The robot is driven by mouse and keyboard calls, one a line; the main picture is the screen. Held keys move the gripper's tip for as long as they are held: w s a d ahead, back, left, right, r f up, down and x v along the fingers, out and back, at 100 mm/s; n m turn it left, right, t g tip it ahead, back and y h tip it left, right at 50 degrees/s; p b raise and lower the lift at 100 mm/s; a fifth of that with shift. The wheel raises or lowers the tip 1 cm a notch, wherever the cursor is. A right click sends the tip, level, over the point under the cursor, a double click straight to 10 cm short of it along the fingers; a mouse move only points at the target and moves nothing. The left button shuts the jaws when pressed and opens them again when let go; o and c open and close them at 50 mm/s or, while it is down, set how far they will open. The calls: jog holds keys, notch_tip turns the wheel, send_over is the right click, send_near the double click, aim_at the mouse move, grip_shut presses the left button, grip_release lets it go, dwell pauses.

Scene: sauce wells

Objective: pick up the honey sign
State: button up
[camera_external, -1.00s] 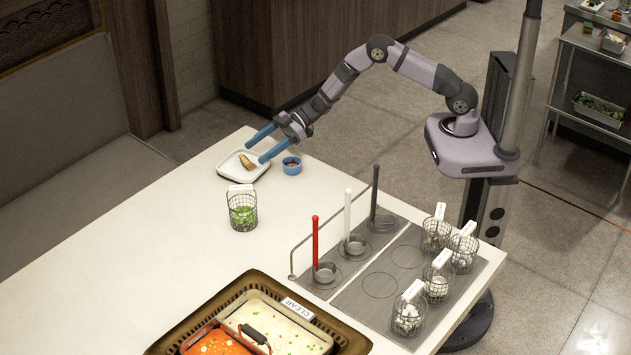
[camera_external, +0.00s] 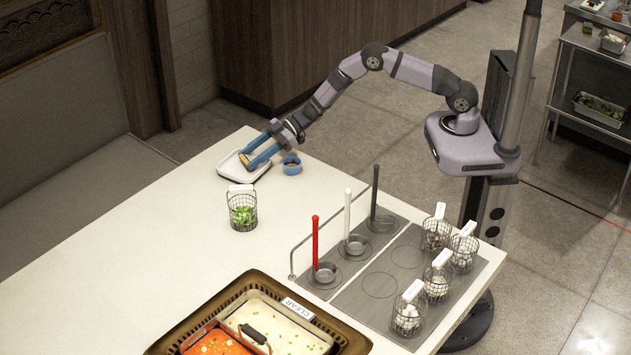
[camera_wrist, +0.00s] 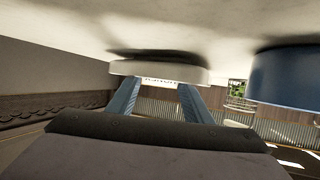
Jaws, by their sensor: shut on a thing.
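My gripper (camera_external: 251,158) has its blue fingers low over the white square plate (camera_external: 231,171) at the table's far end. It is shut on a small yellow-brown piece (camera_external: 251,154), mostly hidden between the fingers. I cannot read any honey sign. The only legible sign, a white one (camera_external: 298,308) by the broth pan, reads CLEAR. In the wrist view the table appears overhead, and both fingers (camera_wrist: 158,92) reach toward the plate's pale rim (camera_wrist: 125,68). A pale strip with unreadable lettering (camera_wrist: 160,80) shows between them.
A blue cup (camera_external: 291,165) stands close right of the plate. A wire basket of greens (camera_external: 242,212) is nearer the camera. Red, white and dark upright handles (camera_external: 315,243) and several baskets (camera_external: 437,280) stand at right. The left table is clear.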

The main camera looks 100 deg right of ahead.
aim_at(256, 158)
jog(key=shift+r, duration=0.1)
